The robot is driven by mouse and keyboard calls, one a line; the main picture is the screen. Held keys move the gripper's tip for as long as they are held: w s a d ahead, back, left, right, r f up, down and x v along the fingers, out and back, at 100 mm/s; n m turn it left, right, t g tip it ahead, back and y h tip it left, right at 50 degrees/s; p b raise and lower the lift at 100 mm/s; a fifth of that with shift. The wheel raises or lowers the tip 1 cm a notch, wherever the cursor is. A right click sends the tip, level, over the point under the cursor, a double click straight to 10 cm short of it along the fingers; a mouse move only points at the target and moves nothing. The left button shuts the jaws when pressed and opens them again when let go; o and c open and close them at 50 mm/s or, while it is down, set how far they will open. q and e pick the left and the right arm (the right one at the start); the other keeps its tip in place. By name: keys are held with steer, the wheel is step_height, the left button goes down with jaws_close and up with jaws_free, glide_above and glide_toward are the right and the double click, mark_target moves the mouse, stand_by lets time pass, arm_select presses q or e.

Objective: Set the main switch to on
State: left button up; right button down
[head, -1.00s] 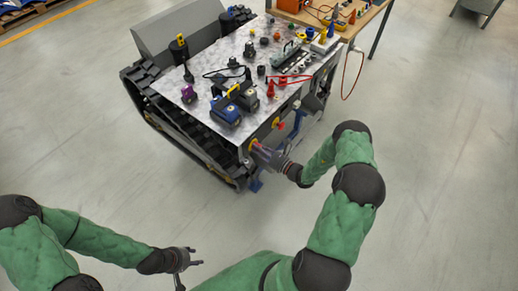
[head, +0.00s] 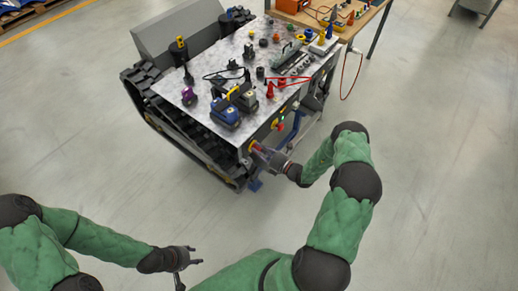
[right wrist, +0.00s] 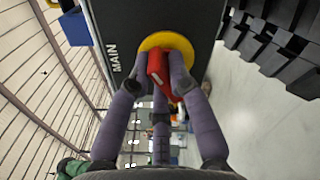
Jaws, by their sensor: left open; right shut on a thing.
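The main switch is a red knob (right wrist: 157,66) with a pale mark on a yellow disc (right wrist: 172,40), beside the word MAIN on a dark panel. The knob sits tilted relative to the panel edges in the right wrist view. My right gripper (right wrist: 160,82) is shut on the knob, its fingers on both sides of it. In the head view my right gripper (head: 266,154) is at the near corner of the tracked carrier (head: 195,128), partly covering the yellow disc. My left gripper (head: 190,262) is open and empty above the floor.
A second red and yellow control (head: 277,125) is on the same carrier side, with a small green spot near it. The carrier's top (head: 230,60) holds batteries, cables and several small parts. A workbench (head: 357,22) stands behind. The floor at right is clear.

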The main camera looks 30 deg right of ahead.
steer(key=m, duration=0.6)
steer(key=shift+d+f, duration=0.1)
steer(key=shift+d, duration=0.1)
steer(key=shift+m, duration=0.3)
steer(key=c, duration=1.1)
jaws_free()
steer(key=shift+c, duration=0.2)
steer(key=v, duration=1.2)
steer(key=shift+f, duration=0.1)
